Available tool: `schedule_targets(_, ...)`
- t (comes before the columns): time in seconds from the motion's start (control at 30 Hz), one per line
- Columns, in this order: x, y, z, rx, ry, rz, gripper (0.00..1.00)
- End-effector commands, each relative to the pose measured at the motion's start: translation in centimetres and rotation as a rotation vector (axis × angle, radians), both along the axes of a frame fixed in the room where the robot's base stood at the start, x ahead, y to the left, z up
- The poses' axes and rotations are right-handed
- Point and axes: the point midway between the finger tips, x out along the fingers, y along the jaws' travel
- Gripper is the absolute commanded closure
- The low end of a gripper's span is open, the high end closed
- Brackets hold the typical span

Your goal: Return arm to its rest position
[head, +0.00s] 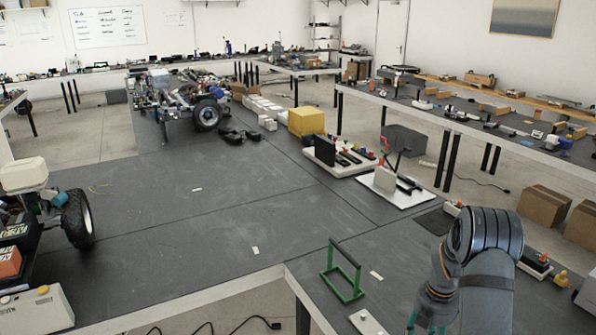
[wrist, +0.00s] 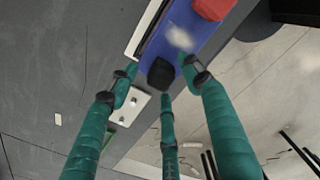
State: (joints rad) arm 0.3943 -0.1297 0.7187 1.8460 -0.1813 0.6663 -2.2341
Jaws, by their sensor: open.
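My arm (head: 482,245) reaches down at the lower right of the head view. My gripper (head: 426,322) is partly cut off by the bottom edge there. In the wrist view my gripper (wrist: 160,80) shows three teal fingers spread apart, with nothing clearly held. A small black block (wrist: 160,72) appears between the fingertips, against a blue surface (wrist: 186,38). I cannot tell how far below the fingers it is. A red block (wrist: 212,8) lies at the top of the wrist view.
A green frame stand (head: 342,283) and a white plate (head: 368,322) are left of my arm on the dark table. White boards (head: 397,194) with upright parts stand beyond. A wheeled chassis (head: 205,112) sits farther back. The middle of the table (head: 190,235) is mostly clear.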

Motion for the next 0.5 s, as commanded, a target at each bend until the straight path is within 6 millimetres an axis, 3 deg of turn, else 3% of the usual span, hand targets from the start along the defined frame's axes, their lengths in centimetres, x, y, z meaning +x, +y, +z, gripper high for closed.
schedule_targets(0.5,-0.01,0.0,-0.12,0.0,0.001,0.001,0.51)
